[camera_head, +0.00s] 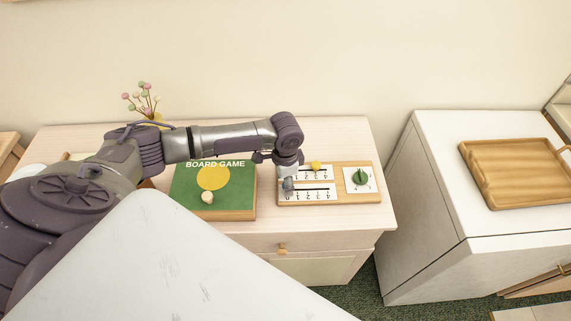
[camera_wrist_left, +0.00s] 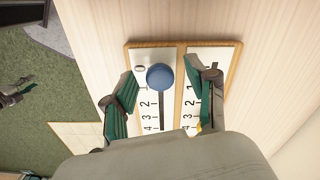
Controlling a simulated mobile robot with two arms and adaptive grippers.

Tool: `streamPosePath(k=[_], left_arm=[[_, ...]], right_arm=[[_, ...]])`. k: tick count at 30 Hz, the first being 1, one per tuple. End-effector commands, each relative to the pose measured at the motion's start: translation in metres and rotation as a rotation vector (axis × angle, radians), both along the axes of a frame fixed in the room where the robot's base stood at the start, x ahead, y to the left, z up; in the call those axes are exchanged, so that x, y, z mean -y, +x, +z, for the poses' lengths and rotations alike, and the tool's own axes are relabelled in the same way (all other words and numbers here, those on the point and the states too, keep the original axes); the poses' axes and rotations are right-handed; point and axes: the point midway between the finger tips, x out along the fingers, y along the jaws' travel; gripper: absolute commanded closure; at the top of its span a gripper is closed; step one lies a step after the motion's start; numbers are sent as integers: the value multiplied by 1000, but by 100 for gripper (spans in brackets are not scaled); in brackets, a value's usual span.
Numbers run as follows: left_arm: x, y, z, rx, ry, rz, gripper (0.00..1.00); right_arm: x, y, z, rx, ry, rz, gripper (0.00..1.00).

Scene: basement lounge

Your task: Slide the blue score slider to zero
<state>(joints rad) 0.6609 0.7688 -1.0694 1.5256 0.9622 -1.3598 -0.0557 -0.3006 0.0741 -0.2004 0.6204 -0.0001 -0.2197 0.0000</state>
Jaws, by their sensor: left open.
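The score board (camera_head: 345,198) lies on the pale cabinet, with two numbered slider tracks and a green dial (camera_head: 359,177). In the left wrist view, the blue slider knob (camera_wrist_left: 160,77) is near the far end of its track, about level with the printed 0. The yellow slider knob (camera_head: 316,165) is on the other track. My left gripper (camera_head: 287,175) is over the left end of the board. Its open fingers (camera_wrist_left: 164,84) are on either side of the blue knob; contact cannot be told. In the head view the gripper crowds the blue knob.
A green board game box (camera_head: 235,184) with a small round knob on it lies just left of the score board. A vase of flowers (camera_head: 147,104) stands behind my arm. A white cabinet (camera_head: 425,160) with a wooden tray (camera_head: 500,199) stands to the right, across a gap.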

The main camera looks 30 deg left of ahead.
Motion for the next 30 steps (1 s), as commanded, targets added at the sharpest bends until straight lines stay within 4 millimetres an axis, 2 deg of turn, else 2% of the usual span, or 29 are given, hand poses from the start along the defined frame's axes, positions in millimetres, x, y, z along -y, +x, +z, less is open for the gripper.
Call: streamPosePath(k=[2,7,15,21,25,30], left_arm=[[0,0,1,2,-1,0,43],[0,1,17,4,0,-1,43],[0,1,74,4,-1,-1,43],[-1,0,107,2,-1,1,43],[-1,0,117,2,-1,1,43],[-1,-1,120,0,0,1,43]], right_arm=[[9,-2,0,-4,-10,4,60],[7,-1,0,-2,-9,3,60],[6,0,0,-1,-6,1,60],[5,0,0,0,-6,1,60],[5,0,0,0,-6,1,60],[5,0,0,0,-6,1,60]])
